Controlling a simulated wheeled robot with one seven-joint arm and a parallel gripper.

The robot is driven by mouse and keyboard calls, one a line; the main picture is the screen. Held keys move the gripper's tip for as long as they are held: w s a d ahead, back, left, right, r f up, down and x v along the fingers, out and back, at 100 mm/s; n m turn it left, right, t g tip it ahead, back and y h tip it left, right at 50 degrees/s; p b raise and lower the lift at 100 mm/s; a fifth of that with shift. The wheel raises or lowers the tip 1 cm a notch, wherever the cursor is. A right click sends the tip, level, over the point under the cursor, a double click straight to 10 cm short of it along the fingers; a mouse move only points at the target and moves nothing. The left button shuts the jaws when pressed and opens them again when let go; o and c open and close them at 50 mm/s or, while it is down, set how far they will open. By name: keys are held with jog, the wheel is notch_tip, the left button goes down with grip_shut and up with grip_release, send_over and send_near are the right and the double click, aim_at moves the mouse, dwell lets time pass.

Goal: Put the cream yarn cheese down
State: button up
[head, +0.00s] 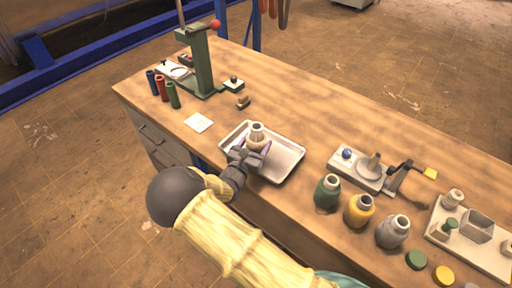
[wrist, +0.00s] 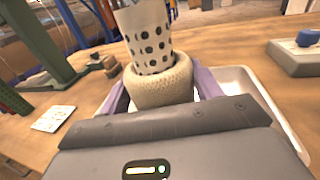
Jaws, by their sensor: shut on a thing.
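The cream yarn cheese (head: 256,143) is a thick cream winding on a pale tube with dark holes. In the wrist view the winding (wrist: 160,83) sits between the purple fingers of my gripper (wrist: 160,98), with the perforated tube (wrist: 150,40) standing up above it. My gripper (head: 251,151) is shut on it. The cheese is upright over the metal tray (head: 289,163). Its underside is hidden behind my gripper, so I cannot tell whether it touches the tray.
A white card (head: 199,122) lies left of the tray. A green press (head: 203,65) and several small spools stand at the back left. Bare wood lies behind the tray.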

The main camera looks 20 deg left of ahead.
jog(key=shift+f, duration=1.2)
jog(key=shift+f, duration=0.1)
jog(key=o, duration=1.2)
jog(key=shift+s+a, duration=0.1)
jog(key=shift+s, duration=0.05)
jog(key=s, duration=0.4)
jog(key=s+a+b, duration=0.1)
jog(key=s, duration=0.6)
jog(key=shift+s+a+b, duration=0.35)
jog(key=shift+b, duration=0.05)
